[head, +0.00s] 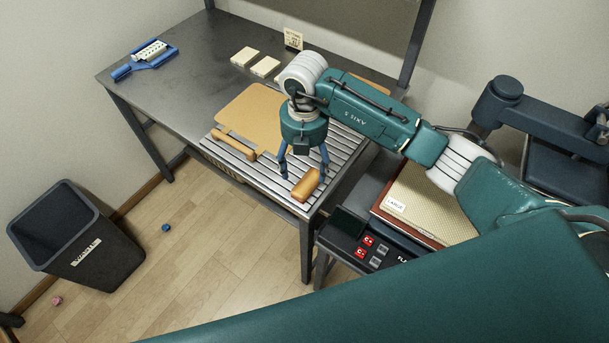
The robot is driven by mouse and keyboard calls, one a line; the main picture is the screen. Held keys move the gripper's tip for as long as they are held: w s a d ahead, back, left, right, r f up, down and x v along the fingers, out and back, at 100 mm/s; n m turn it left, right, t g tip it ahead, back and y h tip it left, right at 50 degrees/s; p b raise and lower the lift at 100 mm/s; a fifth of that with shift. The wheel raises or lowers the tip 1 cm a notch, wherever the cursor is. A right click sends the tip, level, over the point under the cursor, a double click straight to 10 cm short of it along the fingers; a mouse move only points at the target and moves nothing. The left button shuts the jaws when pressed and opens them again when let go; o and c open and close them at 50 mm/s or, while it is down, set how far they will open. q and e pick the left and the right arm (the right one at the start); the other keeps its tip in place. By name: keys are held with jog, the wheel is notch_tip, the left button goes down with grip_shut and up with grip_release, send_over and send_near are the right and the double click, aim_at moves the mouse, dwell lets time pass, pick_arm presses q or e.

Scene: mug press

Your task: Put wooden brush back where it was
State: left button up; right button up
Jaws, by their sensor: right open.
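A brown wooden block (307,184), which looks like the wooden brush, lies on the slatted metal strip (335,170) near the table's front right corner. No bristles can be made out. My right gripper (304,172) points down just above and behind it, open, with its two blue fingers apart. Whether a finger touches the block cannot be told. A lighter wooden piece with knobbed ends (233,145) lies farther left along the tan board's front edge. My left gripper is not in view.
A tan board (252,112) lies behind the slats. Pale blocks (245,57), a small sign (293,39) and a blue holder (147,58) stand farther back. A press (510,110) with a beige pad (425,190) is at right. A black bin (75,240) stands on the floor.

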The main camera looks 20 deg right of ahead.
aim_at(305, 180)
notch_tip(305, 180, up, 7)
jog(key=b, duration=0.1)
jog(key=shift+f, duration=0.15)
